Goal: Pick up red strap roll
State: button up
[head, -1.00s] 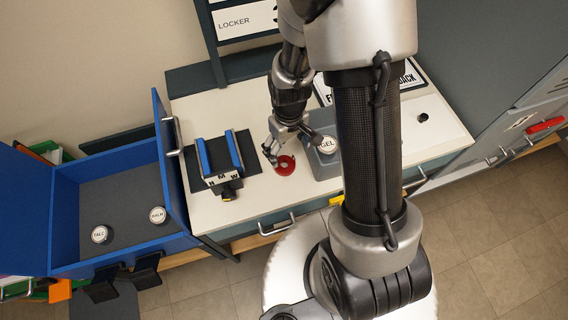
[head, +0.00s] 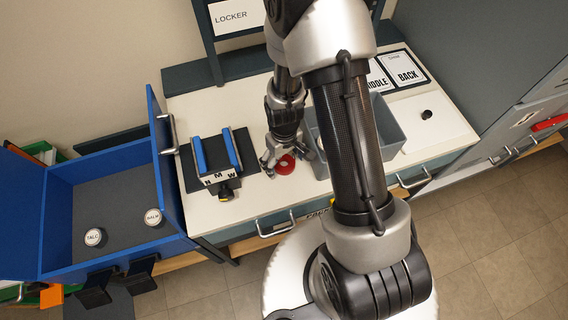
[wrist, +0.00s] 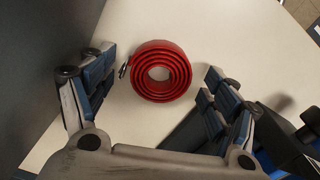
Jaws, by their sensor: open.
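The red strap roll (head: 285,165) lies flat on the cream worktop, between the blue-railed fixture and the grey bin. In the wrist view the red strap roll (wrist: 161,71) is a coiled ring with an open centre and a small metal end at its left. My gripper (head: 279,162) is right at the roll in the head view. In the wrist view my gripper (wrist: 155,92) is open, with one finger on each side of the roll and clear space between each finger and it. Nothing is held.
A fixture with blue rails (head: 219,155) stands left of the roll. A grey bin (head: 392,120) stands close on the right, partly hidden by my arm. A blue drawer (head: 120,210) holds two round tins at far left. A small black knob (head: 427,114) sits on the right worktop.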

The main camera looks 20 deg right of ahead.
jog(key=shift+c, duration=0.4)
jog(key=c, duration=1.1)
jog(key=shift+r, duration=0.15)
jog(key=shift+c, duration=0.2)
